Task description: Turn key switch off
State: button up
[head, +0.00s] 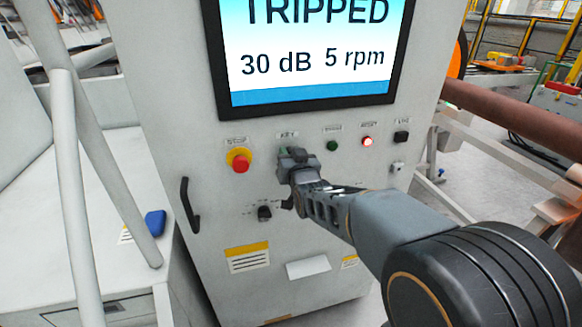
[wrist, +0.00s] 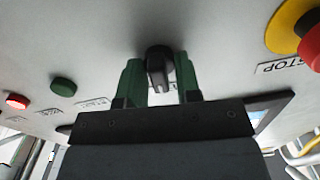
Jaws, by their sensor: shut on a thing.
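The key switch (wrist: 158,68) is a black knob on the grey cabinet front. In the wrist view it sits between the two green fingers of my gripper (wrist: 160,82), which is shut on it. In the head view my gripper (head: 293,158) is at the panel under the KEY label, and it hides the switch. The knob's exact turn angle is hard to read.
The red stop button (head: 239,160) on its yellow ring is left of my gripper. A green button (head: 332,146) and a lit red reset button (head: 367,141) are to the right. The screen (head: 305,50) above reads TRIPPED, 30 dB, 5 rpm.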

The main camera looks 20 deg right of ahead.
jog(key=n+b, duration=0.2)
jog(key=b, duration=0.1)
jog(key=n+b, duration=0.3)
jog(key=shift+a+f, duration=0.15)
jog(key=shift+n+b, duration=1.05)
jog(key=shift+n, duration=0.15)
jog(key=shift+r, duration=0.25)
jog(key=o, duration=0.6)
jog(key=shift+f, duration=0.1)
